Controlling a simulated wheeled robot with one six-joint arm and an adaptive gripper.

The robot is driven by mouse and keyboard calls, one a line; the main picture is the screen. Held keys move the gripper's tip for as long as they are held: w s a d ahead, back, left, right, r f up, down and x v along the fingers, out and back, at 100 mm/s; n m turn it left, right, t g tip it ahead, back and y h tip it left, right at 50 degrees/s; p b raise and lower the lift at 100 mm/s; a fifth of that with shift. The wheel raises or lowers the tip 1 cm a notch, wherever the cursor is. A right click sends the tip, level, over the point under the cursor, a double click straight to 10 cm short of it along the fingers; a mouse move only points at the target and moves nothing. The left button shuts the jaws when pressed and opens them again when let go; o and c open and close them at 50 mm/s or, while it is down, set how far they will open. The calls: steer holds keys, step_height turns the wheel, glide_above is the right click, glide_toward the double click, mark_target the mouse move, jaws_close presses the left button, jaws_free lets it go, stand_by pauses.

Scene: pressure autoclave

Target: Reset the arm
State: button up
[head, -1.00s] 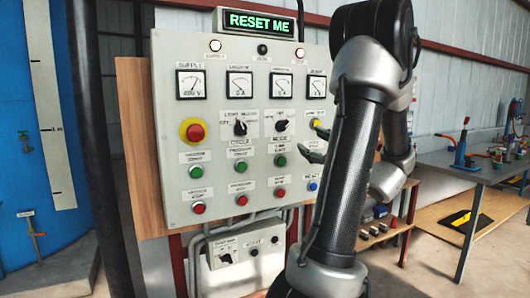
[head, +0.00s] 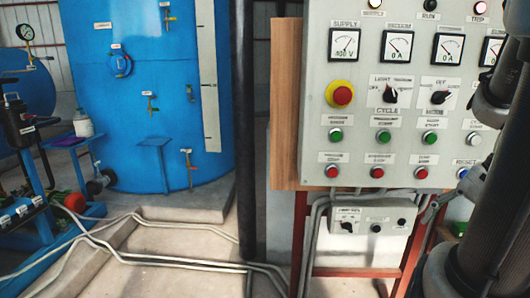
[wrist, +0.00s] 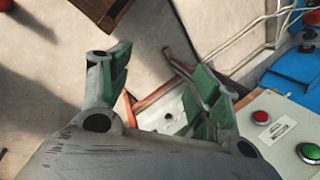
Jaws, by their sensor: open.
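My gripper (wrist: 157,75) shows in the wrist view with its two grey, green-padded fingers spread apart and nothing between them. It points down past the panel's edge, with floor and red frame bars beyond. In the head view my dark arm fills the right edge, and the gripper there is mostly cut off or hidden. The grey control panel (head: 312,130) stands left of the arm, with gauges, knobs and buttons. A corner of the panel with red and green buttons also shows in the wrist view (wrist: 285,125), right of the fingers, apart from them.
A small switch box (head: 360,228) hangs under the panel on a red frame (head: 299,240). A dark post (head: 245,150) stands left of it. A large blue tank (head: 150,90) is behind. Pale pipes (head: 150,258) cross the floor at the lower left.

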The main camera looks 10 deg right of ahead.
steer(key=w+a+r+n+t+h, duration=0.2)
steer(key=a+r+n, duration=0.5)
steer(key=n, duration=0.5)
steer(key=shift+w+a+r+h, duration=0.3)
steer(key=shift+w+a+h, duration=0.3)
steer(key=shift+w+a, duration=0.25)
steer(key=shift+s, duration=0.1)
